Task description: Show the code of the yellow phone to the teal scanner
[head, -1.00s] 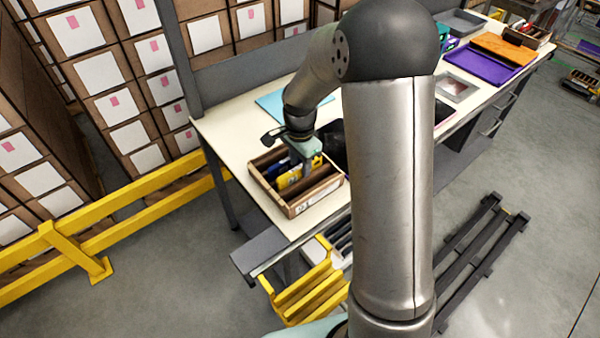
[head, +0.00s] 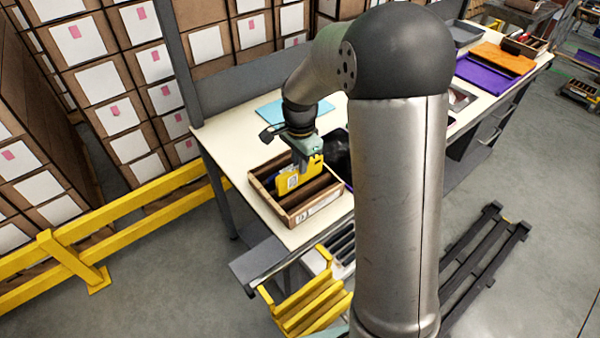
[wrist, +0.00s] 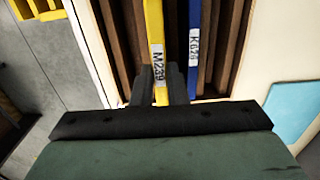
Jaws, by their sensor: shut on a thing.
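The yellow phone (head: 294,181) is upright above the slotted carton (head: 322,210) in the head view, with a white code label on its face toward the camera. My gripper (head: 305,158) is shut on its upper part. In the wrist view my gripper (wrist: 159,84) has one finger on each side of the yellow phone (wrist: 155,32), whose edge label reads like M23H. A blue phone (wrist: 193,60) labelled K626 stands in a slot to its right. The teal scanner cannot be made out in these views.
A light blue sheet (head: 290,108) lies on the table behind the carton. A black item (head: 336,150) sits right of my gripper, partly hidden by my arm. Purple (head: 490,72) and orange (head: 500,55) trays lie farther right. A yellow rail (head: 130,205) stands left.

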